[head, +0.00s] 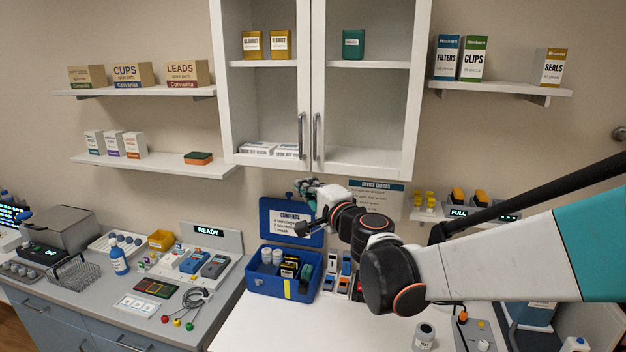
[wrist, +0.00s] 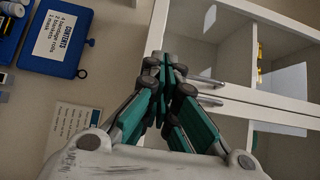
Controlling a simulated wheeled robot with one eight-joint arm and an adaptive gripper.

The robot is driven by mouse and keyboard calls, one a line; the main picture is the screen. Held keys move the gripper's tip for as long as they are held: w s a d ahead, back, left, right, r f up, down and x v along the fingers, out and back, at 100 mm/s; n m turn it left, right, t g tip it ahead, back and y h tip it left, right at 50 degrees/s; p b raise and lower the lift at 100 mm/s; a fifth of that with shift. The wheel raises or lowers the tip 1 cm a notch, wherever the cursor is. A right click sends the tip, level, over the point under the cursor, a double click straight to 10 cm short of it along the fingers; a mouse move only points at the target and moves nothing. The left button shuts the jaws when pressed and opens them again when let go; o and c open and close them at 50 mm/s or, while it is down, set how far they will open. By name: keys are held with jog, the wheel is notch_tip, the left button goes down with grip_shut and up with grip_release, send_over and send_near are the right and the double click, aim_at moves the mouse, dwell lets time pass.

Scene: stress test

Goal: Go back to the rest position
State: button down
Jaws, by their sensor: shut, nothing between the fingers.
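My gripper (head: 308,186) is raised in front of the wall, just below the white cabinet (head: 315,168) in the head view. In the wrist view my gripper (wrist: 168,70) shows its teal fingers closed together with nothing between them. My arm reaches in from the right, above the white counter. The blue case (head: 283,287) stands open on the counter below my gripper, with bottles and boxes inside. Its lid (head: 291,240) carries a contents label; the lid also shows in the wrist view (wrist: 52,62).
The cabinet's handles (wrist: 212,82) appear close to my gripper in the wrist view. Shelves with boxes (head: 138,92) hang at left, and another shelf (head: 500,88) at right. The grey counter (head: 80,297) at left is crowded. The white counter's front (head: 275,325) is mostly clear.

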jog(key=s+d+f+n+g+h+b, duration=0.1)
jog(key=s+d+f+n+g+b, duration=0.15)
jog(key=s+f+n+b, duration=0.55)
jog(key=s+d+f+n+g+b, duration=0.1)
jog(key=s+f+n+g, duration=0.3)
jog(key=s, duration=0.7)
jog(key=s+d+f+n+g+h+b, duration=0.1)
jog(key=s+d+f+g+h+b, duration=0.2)
jog(key=s+d+f, duration=1)
notch_tip(320, 180, down, 4)
jog(key=s+h+b, duration=0.3)
jog(key=shift+d+h, duration=0.2)
jog(key=shift+h, duration=0.1)
